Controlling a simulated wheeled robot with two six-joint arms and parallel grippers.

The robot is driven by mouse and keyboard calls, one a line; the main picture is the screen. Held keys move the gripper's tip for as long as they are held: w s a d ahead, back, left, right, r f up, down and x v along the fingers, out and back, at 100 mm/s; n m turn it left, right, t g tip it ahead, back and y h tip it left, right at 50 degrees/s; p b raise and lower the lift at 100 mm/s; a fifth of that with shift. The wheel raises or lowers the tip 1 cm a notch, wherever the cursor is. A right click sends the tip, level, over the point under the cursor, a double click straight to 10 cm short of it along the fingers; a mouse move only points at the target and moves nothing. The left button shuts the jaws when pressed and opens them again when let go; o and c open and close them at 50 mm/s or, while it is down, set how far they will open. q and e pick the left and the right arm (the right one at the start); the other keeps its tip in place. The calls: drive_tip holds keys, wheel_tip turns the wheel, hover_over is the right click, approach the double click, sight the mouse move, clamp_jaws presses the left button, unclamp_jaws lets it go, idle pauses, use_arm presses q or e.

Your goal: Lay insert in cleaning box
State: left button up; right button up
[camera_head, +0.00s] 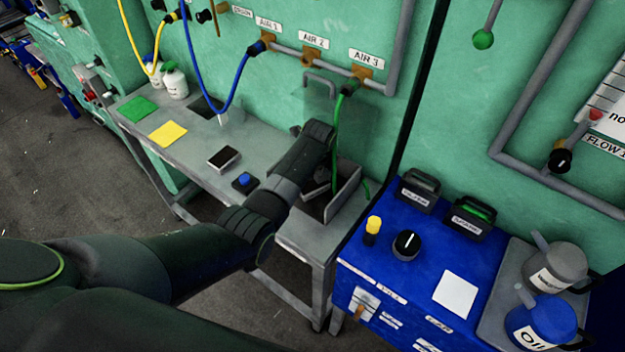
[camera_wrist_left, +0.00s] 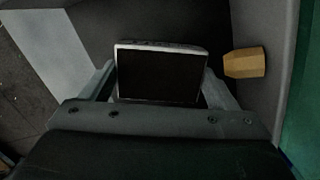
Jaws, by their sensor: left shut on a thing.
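The insert (camera_wrist_left: 160,74) is a dark rectangular block with a light metal edge. My left gripper (camera_wrist_left: 160,84) is shut on it, with one finger on each side. The cleaning box is a grey open-topped box (camera_head: 347,196) at the right end of the grey bench; its wall shows at the right in the left wrist view (camera_wrist_left: 268,22). In the head view my left gripper (camera_head: 317,183) points down at the box, largely hidden by my own wrist. The insert is over or inside the box's dark interior; I cannot tell whether it touches the bottom. My right gripper is out of view.
On the bench (camera_head: 190,146) lie a similar dark block (camera_head: 223,158), a blue-topped button (camera_head: 244,181), a yellow cloth (camera_head: 168,133) and a green cloth (camera_head: 138,109). A brass-coloured fitting (camera_wrist_left: 244,62) projects beside the insert. A blue cabinet (camera_head: 432,262) stands right.

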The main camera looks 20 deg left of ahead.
sight(314, 185)
use_arm(q)
drive_tip(key=shift+f, duration=0.1)
drive_tip(key=o, duration=1.3)
drive_tip(key=shift+s+d+r, duration=0.1)
drive_tip(key=shift+r, duration=1.2)
drive_tip(key=shift+s+d+r, duration=0.1)
drive_tip(key=shift+d+r, duration=0.05)
drive_tip(key=shift+r, duration=1.1)
drive_tip(key=shift+s+d+r, duration=0.1)
drive_tip(key=shift+r, duration=1.2)
